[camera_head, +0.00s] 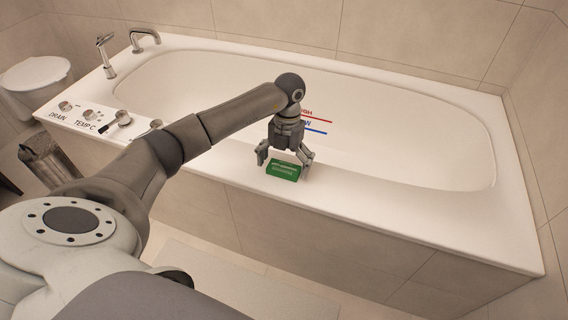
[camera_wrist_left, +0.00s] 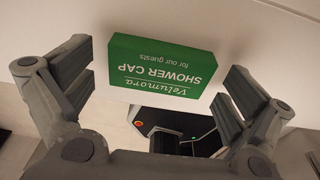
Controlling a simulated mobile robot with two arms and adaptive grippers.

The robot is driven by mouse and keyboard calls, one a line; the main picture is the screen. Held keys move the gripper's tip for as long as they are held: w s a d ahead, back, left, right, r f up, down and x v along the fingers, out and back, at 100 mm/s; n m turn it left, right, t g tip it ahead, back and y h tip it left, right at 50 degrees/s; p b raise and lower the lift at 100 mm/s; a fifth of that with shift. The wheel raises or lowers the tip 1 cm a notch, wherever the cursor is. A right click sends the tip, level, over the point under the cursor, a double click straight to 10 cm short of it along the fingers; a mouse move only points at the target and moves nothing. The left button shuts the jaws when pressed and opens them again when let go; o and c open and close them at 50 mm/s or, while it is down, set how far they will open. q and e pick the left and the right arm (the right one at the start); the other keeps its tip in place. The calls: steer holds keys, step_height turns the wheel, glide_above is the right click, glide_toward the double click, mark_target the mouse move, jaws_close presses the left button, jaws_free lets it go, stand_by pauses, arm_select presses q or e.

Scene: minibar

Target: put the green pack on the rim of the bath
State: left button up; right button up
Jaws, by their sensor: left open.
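The green pack (camera_head: 284,171), a small box, rests on the front rim of the white bath (camera_head: 400,207). My right gripper is in neither view.
Knobs (camera_head: 122,118) marked DRAIN and TEMP C sit on the bath's left end, with a tap (camera_head: 144,38) and hand shower (camera_head: 105,55) behind. A toilet (camera_head: 36,75) and bin (camera_head: 50,165) stand left. The front rim right of the pack is clear.

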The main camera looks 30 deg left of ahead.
arm_select(q)
steer(key=shift+r, duration=0.35)
step_height(320, 180, up, 12)
steer(key=w+p, duration=0.1)
steer(key=p, duration=0.1)
steer(key=shift+w+a+f, duration=0.2)
steer(key=shift+w+f, duration=0.05)
steer(key=shift+w, duration=0.1)
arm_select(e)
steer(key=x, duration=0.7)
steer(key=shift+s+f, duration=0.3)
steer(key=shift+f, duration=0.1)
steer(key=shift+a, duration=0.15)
